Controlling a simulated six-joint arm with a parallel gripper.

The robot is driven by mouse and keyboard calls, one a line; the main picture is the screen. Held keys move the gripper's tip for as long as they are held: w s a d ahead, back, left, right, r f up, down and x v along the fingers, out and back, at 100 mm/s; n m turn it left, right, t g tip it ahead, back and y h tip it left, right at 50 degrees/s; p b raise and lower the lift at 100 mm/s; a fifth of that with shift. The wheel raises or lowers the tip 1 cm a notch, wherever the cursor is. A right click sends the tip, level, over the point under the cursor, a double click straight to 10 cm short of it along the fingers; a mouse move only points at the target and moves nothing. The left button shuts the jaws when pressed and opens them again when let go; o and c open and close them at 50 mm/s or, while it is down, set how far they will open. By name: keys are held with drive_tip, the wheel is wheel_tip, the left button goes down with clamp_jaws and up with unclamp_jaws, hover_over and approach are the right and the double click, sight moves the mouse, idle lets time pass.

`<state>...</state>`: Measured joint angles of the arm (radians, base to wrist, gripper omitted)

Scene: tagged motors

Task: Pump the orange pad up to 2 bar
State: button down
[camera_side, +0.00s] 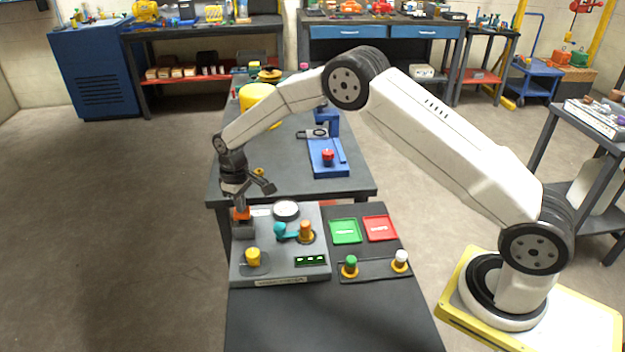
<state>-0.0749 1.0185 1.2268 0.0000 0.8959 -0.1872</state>
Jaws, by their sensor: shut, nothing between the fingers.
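A grey test panel (282,270) lies on the dark bench. Just under my gripper (240,206), near the panel's back left, a small orange piece (241,214) shows above a dark block (244,231); it looks like the orange pad. My gripper is shut and empty, pointing down at it; I cannot tell whether they touch. A round white gauge (286,209) stands at the panel's back; its needle is too small to read. A teal part (284,229) sits beside an orange knob (306,230). A small green-lit display (311,261) is at the front right.
A yellow knob (253,256) stands at the panel's front left. Green (345,231) and red (379,228) trays lie to the right, behind a green button (350,263) and a white-topped one (400,257). A blue fixture (330,170) stands behind. The bench front is clear.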

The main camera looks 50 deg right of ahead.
drive_tip(key=shift+f, duration=0.3)
drive_tip(key=shift+r, duration=2.15)
drive_tip(key=shift+f, duration=0.25)
drive_tip(key=shift+f, duration=1.9)
drive_tip(key=shift+r, duration=2.15)
